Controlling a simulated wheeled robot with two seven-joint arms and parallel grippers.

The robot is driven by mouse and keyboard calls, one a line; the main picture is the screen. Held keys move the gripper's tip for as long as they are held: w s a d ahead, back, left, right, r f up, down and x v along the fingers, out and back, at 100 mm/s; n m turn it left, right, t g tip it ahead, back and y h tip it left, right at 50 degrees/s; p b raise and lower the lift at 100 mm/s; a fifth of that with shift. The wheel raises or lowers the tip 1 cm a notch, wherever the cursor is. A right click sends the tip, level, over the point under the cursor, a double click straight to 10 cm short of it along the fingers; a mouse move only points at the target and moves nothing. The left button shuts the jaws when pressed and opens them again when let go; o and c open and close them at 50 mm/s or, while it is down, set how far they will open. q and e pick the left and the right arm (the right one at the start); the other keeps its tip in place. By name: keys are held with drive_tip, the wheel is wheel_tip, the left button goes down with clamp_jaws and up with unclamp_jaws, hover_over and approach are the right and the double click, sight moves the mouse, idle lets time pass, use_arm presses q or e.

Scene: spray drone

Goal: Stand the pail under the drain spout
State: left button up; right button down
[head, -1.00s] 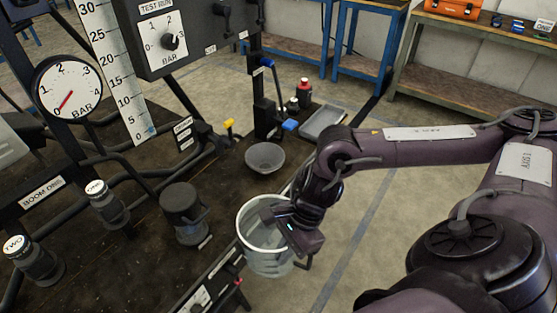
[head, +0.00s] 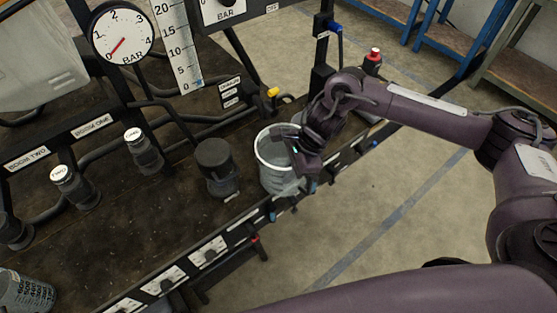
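The pail (head: 271,168) is a pale grey, see-through bucket, upright at the front edge of the dark bench, right of a black canister. My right gripper (head: 300,170) is at the pail's right rim and appears shut on it. The fingertips are partly hidden by the gripper body. I cannot tell whether the pail's base touches the bench. I cannot clearly make out the drain spout. A yellow-handled valve (head: 273,92) on black pipes stands behind the pail, beside small labels too small to read. My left gripper is not in view.
The black canister (head: 217,168) stands close left of the pail. A grey bowl (head: 298,117) is mostly hidden behind the pail and my arm. A red-capped bottle (head: 373,60) stands behind. A measuring jug (head: 25,292) is at lower left. Bare bench lies left of the canister.

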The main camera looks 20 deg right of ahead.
drive_tip(key=w, duration=0.1)
drive_tip(key=w+a, duration=0.1)
drive_tip(key=w, duration=0.1)
drive_tip(key=w+f+p, duration=0.1)
drive_tip(key=shift+w+a, duration=0.15)
drive_tip(key=shift+a, duration=0.15)
drive_tip(key=shift+f, duration=0.25)
drive_tip(key=shift+d, duration=0.1)
drive_tip(key=shift+f, duration=0.2)
drive_tip(key=c, duration=1.7)
unclamp_jaws()
drive_tip(key=shift+r, duration=0.1)
drive_tip(key=shift+r, duration=0.1)
